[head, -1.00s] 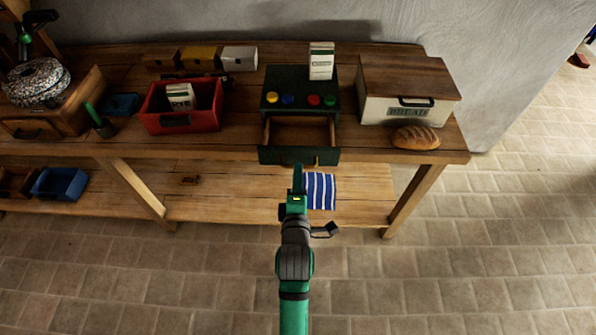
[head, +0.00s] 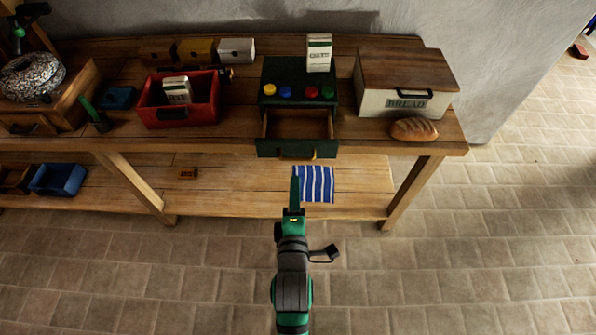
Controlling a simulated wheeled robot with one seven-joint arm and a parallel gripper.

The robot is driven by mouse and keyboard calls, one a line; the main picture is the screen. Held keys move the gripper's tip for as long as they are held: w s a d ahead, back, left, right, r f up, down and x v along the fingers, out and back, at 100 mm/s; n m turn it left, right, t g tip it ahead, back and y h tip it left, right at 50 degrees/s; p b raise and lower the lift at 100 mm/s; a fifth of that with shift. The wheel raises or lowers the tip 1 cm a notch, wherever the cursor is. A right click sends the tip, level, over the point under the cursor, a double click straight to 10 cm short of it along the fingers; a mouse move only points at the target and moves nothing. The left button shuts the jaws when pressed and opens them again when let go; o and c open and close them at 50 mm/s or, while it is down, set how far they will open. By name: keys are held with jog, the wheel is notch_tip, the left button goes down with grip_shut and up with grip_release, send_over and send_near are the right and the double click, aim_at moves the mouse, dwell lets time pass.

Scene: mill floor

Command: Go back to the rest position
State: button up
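My gripper (head: 294,194) is in the lower middle of the head view, in front of the workbench and below the open drawer. It looks clear of the drawer and seems to hold nothing. I see it from behind, with one green finger showing, so its opening is hidden. My green and grey arm reaches up from the bottom edge. The dark green cabinet (head: 271,79) on the bench has its drawer (head: 283,148) pulled out. The drawer looks empty.
The wooden bench (head: 369,147) carries a red bin (head: 181,119), a white oats box (head: 319,54), a bread box (head: 402,103) and a loaf (head: 414,129). A striped cloth (head: 318,184) lies on the lower shelf. The tiled floor (head: 440,270) in front is clear.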

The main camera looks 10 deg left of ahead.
jog(key=shift+f, duration=0.1)
jog(key=s+d+f+m, duration=0.1)
jog(key=s+d+m, duration=0.1)
jog(key=s+m, duration=0.4)
jog(key=s+d+f+m+h, duration=0.1)
jog(key=s+d+f+m, duration=0.1)
jog(key=s+m, duration=0.5)
jog(key=s+d+f+m+h, duration=0.1)
jog(key=s+d+m, duration=0.3)
jog(key=s, duration=0.9)
jog(key=f+m, duration=0.1)
jog(key=m, duration=0.2)
jog(key=shift+s+f, duration=0.25)
jog(key=shift+s, duration=0.15)
